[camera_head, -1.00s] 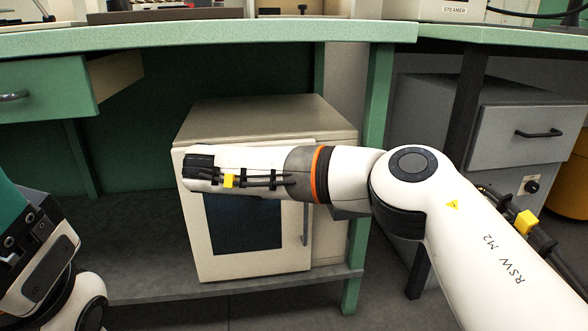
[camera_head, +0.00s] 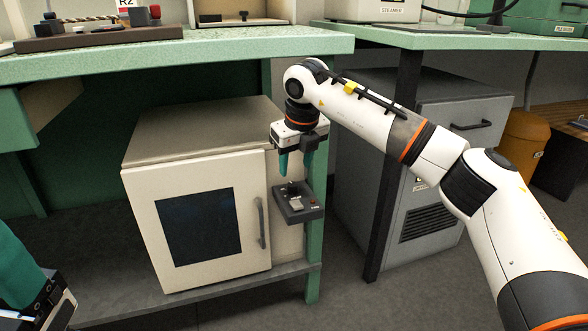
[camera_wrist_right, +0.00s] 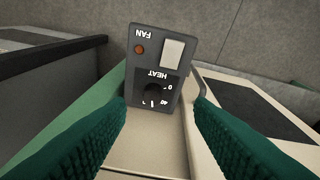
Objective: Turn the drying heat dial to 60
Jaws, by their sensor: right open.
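The dark heat control box (camera_head: 298,203) sticks out at the right side of the white drying cabinet (camera_head: 140,215). In the right wrist view its face is upside down, with a black round heat dial (camera_wrist_right: 153,93) beside the printed HEAT, marks such as 0 and 40, and a pale switch marked FAN. The dial's exact setting is too small to read. My right gripper (camera_head: 296,165) points down just above the box, open and empty, its green fingers (camera_wrist_right: 160,112) either side of the dial's line, apart from it. My left gripper (camera_head: 38,300) shows only partly at the lower left; its fingertips are unclear.
The cabinet stands on a grey low shelf under the green bench (camera_head: 230,45). A green bench leg (camera_head: 316,240) is close beside the control box. A grey drawer unit (camera_head: 450,100) stands to the right. Open floor shows in front of the shelf.

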